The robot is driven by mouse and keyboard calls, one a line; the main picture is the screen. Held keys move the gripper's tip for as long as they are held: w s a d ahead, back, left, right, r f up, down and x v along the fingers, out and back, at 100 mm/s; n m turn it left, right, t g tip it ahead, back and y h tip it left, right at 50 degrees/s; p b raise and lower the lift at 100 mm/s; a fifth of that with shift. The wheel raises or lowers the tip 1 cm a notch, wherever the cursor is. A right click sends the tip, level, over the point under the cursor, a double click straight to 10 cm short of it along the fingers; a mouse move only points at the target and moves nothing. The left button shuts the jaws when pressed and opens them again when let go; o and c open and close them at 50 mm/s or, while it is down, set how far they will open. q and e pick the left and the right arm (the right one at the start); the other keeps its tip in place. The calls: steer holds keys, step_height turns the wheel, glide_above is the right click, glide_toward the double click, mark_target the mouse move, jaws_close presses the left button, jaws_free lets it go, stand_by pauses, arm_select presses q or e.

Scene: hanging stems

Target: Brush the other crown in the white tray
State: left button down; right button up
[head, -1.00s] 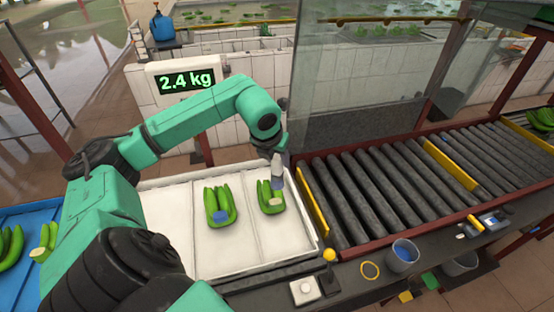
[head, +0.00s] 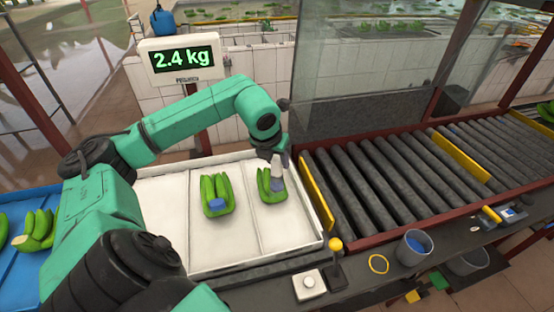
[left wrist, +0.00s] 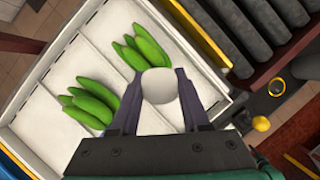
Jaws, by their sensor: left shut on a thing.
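The white tray (head: 222,256) holds two green banana hands. The left hand (head: 216,188) has a blue crown (head: 215,206). My left gripper (head: 277,160) is over the right hand (head: 266,194), shut on a brush with a pale handle (head: 277,171) and a blue-grey tip (head: 277,185). The tip is down at the right hand's crown, which it covers, so I cannot tell the crown's colour. In the left wrist view, the brush's round pale end (left wrist: 159,85) sits between the fingers of the left gripper (left wrist: 160,98), beside the right hand (left wrist: 145,47). My right gripper is out of view.
A roller conveyor (head: 400,175) with yellow guides runs right of the tray. A grey cup with blue inside (head: 412,250), a yellow ring (head: 378,264), a yellow-knobbed lever (head: 335,246) and a white button box (head: 309,284) are at the front. A scale display (head: 181,60) reads 2.4 kg.

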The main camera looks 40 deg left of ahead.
arm_select(q)
steer(key=shift+f+b, duration=0.6)
steer(key=shift+b, duration=0.1)
stand_by(0.6)
